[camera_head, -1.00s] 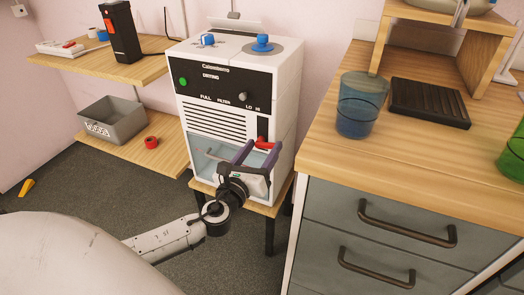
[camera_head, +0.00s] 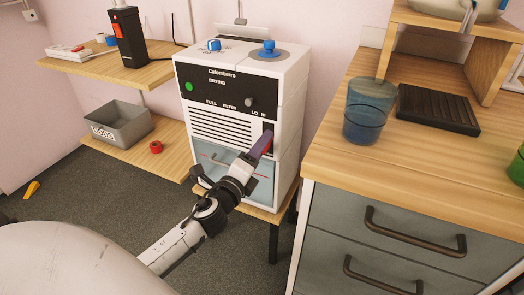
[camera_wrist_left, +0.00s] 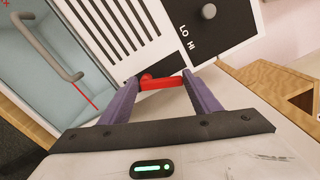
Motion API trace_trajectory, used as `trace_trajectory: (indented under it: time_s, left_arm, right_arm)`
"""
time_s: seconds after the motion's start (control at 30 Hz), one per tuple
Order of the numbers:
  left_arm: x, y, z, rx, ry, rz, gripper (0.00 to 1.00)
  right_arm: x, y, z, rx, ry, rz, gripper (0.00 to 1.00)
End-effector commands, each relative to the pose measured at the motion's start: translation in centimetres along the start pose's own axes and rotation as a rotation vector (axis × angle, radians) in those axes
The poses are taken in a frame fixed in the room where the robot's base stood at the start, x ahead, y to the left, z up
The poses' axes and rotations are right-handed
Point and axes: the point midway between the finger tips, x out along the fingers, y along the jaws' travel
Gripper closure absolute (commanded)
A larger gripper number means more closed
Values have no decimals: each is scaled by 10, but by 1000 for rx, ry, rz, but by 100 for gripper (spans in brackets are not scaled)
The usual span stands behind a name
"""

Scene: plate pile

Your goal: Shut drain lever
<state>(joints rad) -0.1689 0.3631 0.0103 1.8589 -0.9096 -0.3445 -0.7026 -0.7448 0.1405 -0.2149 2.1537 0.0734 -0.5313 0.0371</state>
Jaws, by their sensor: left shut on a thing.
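The white dryer machine (camera_head: 291,75) has a black front panel with a vertical slot at its right, below the LO HI label. The red lever (camera_wrist_left: 162,83) sits at this slot in the left wrist view. My left gripper (camera_head: 265,143) reaches up from below with its purple fingers at the slot. In the wrist view the fingers (camera_wrist_left: 163,87) stand on either side of the red lever and are shut on it. In the head view the fingers hide most of the lever. My right gripper is not in view.
A clear drawer with a handle (camera_wrist_left: 55,52) is below the vents, close beside my left wrist. A wooden counter (camera_head: 335,165) with a blue cup (camera_head: 368,112) stands at the right. Shelves (camera_head: 150,72) with a grey bin (camera_head: 122,124) are at the left.

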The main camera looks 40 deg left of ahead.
Motion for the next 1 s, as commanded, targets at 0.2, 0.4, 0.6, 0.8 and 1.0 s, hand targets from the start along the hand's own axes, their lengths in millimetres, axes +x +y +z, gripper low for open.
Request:
trace_trajectory:
  time_s: [0.2, 0.4, 0.6, 0.8, 1.0]
  left_arm:
    - [0, -3, 4, -179, 2, -9, 65]
    - [0, -2, 8, -300, 2, -10, 65]
    - [1, -1, 9, -372, 3, -10, 66]
    - [1, 0, 11, -399, 2, -10, 66]
    - [1, 0, 11, -405, 2, -11, 65]
  right_arm:
    - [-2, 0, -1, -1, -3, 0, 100]
    - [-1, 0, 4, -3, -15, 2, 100]
    - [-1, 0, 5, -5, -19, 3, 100]
    - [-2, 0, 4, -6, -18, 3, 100]
    - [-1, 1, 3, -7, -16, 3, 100]
